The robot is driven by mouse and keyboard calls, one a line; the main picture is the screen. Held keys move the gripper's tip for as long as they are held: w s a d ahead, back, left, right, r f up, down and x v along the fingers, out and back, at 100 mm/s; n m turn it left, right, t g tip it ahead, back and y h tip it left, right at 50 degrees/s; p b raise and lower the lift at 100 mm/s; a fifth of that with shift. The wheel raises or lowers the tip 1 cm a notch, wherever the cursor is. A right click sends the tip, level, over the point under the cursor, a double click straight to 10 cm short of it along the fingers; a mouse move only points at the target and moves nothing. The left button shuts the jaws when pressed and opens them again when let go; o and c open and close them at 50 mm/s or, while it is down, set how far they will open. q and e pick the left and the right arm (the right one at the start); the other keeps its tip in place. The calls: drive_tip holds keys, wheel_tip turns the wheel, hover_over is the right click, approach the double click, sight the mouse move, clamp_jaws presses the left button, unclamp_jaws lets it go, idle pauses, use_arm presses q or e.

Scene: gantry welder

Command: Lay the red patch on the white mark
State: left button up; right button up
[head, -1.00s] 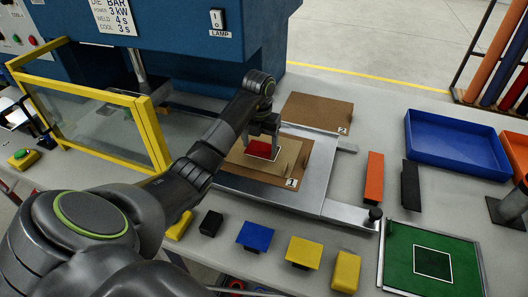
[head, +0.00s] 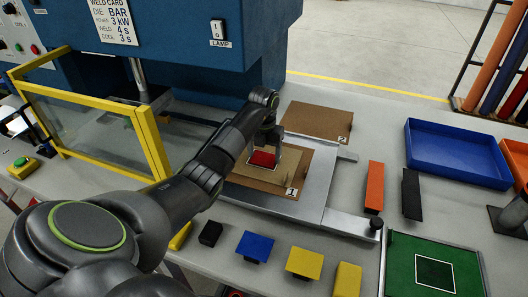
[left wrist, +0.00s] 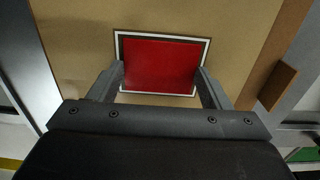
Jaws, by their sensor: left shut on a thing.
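The red patch (head: 263,158) is between the fingers of my left gripper (head: 265,153), over the tan board marked 1. The left wrist view shows the red patch (left wrist: 160,65) with a finger at each side; the gripper (left wrist: 162,80) is shut on it. The white mark (left wrist: 205,50) is a thin white outline on the board around the patch. The patch lies inside this outline as seen from above, with a dark strip showing at its far edge. I cannot tell whether the patch touches the board. My right gripper is not in view.
A brown board marked 2 (head: 318,122) lies behind. Yellow (head: 304,262), blue (head: 255,246) and black (head: 210,233) pieces stand in front. Orange (head: 374,187) and black (head: 411,194) bars, a blue tray (head: 455,178) and a green mat (head: 405,262) are right. A yellow-framed guard (head: 152,142) stands left.

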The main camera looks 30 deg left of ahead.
sight(264, 158)
use_arm(q)
drive_tip(key=o, duration=1)
drive_tip(key=shift+f, duration=0.1)
drive_tip(key=shift+r, duration=0.55)
wheel_tip(264, 158, up, 3)
drive_tip(key=shift+w+r+b, duration=0.1)
drive_tip(key=shift+r+b, duration=0.05)
drive_tip(key=shift+b, duration=0.6)
wheel_tip(264, 158, up, 8)
drive_tip(key=p, duration=0.6)
drive_tip(key=shift+p, duration=0.4)
